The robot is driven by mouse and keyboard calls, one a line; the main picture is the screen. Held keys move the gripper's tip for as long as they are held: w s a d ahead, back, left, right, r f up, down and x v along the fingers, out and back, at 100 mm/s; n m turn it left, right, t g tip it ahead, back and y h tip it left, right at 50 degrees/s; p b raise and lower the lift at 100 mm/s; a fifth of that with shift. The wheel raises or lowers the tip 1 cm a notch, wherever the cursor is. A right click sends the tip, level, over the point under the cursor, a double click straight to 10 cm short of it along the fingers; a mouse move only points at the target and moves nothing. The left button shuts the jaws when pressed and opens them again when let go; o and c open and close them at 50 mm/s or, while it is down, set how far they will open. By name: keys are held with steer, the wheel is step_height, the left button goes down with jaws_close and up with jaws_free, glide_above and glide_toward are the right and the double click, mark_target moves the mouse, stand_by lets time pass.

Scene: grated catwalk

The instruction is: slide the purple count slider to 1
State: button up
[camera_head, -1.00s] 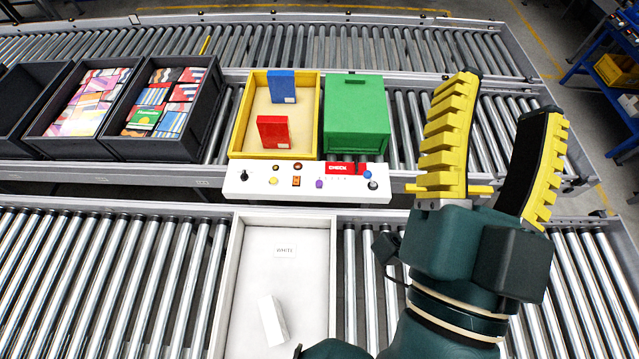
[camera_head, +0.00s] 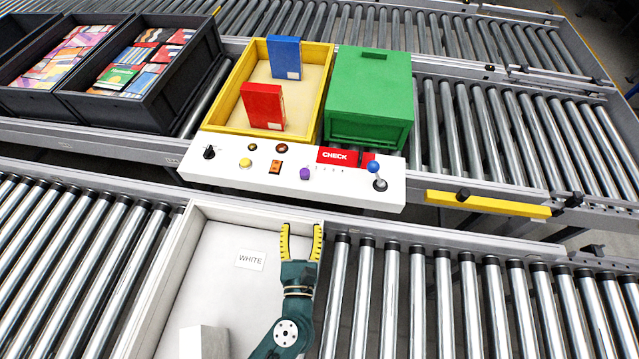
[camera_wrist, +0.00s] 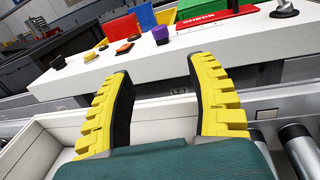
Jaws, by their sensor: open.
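The purple count slider (camera_head: 304,174) is a small knob on the front white control panel (camera_head: 230,176), at the left end of a row of small marks. It also shows in the wrist view (camera_wrist: 160,34), beyond the fingertips and between them. My gripper (camera_head: 301,229) is open and empty, with yellow ribbed fingers. It is over the white tray's right side, in front of the panel and apart from the slider. In the wrist view my gripper (camera_wrist: 160,80) points toward the panel. The slider's slot is too small to make out.
The panel also carries a black knob (camera_head: 209,153), yellow button (camera_head: 245,163), orange switch (camera_head: 275,167), red CHECK sign (camera_head: 338,157) and blue-topped lever (camera_head: 376,172). Behind are a yellow bin (camera_head: 222,112) and green box (camera_head: 369,92). The white tray (camera_head: 205,265) lies in front.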

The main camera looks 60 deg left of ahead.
mark_target(305, 177)
steer(key=x, duration=1.6)
steer(key=shift+w+a+r, duration=0.25)
steer(key=shift+a+r, duration=0.05)
steer(key=shift+a, duration=0.05)
jaws_close()
